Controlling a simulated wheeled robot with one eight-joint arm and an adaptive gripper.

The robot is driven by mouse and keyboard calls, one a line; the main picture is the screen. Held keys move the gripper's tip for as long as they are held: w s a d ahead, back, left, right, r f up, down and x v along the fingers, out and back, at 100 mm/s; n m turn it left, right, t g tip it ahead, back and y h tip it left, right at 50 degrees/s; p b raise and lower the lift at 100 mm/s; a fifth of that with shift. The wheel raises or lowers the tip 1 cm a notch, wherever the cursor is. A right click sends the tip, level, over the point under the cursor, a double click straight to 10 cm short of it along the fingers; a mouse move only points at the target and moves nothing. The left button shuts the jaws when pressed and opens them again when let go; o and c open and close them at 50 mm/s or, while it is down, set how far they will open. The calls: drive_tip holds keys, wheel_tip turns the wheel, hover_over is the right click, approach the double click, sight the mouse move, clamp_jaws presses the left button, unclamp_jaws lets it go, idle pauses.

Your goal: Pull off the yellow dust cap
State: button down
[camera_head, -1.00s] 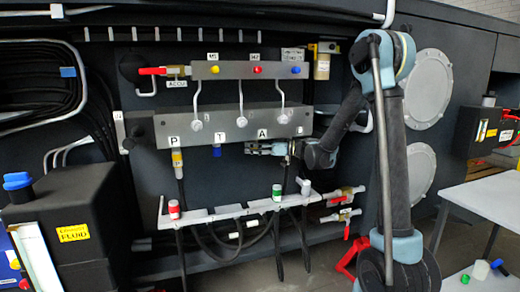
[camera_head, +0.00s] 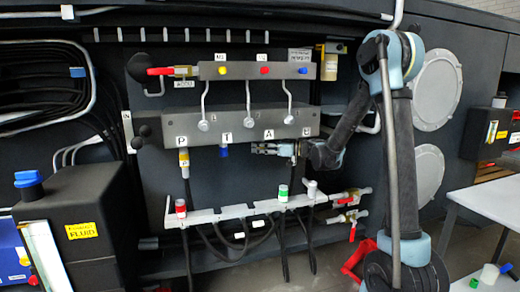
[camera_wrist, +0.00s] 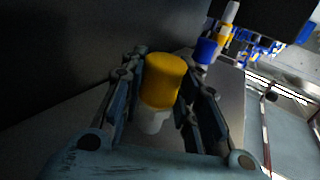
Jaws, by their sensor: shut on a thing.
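The yellow dust cap (camera_wrist: 163,82) is between my two fingers in the wrist view. A short whitish piece shows at its near end. My gripper (camera_head: 258,148) is shut on the cap, just under the grey lower manifold block (camera_head: 238,122), by the port marked A. In the head view my fingers hide the cap. I cannot tell whether it is still seated on its port. The manifold's flat grey face also shows in the wrist view (camera_wrist: 233,95).
A blue cap (camera_wrist: 206,50) lies beyond the yellow one; it hangs under port T (camera_head: 224,151). A yellow-collared hose (camera_head: 184,158) is on port P. Below is a white rail (camera_head: 235,213) with red and green capped fittings. Valve levers hang in front of the block.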

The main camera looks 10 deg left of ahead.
drive_tip(key=shift+w+f, duration=0.1)
drive_tip(key=shift+f, duration=2.15)
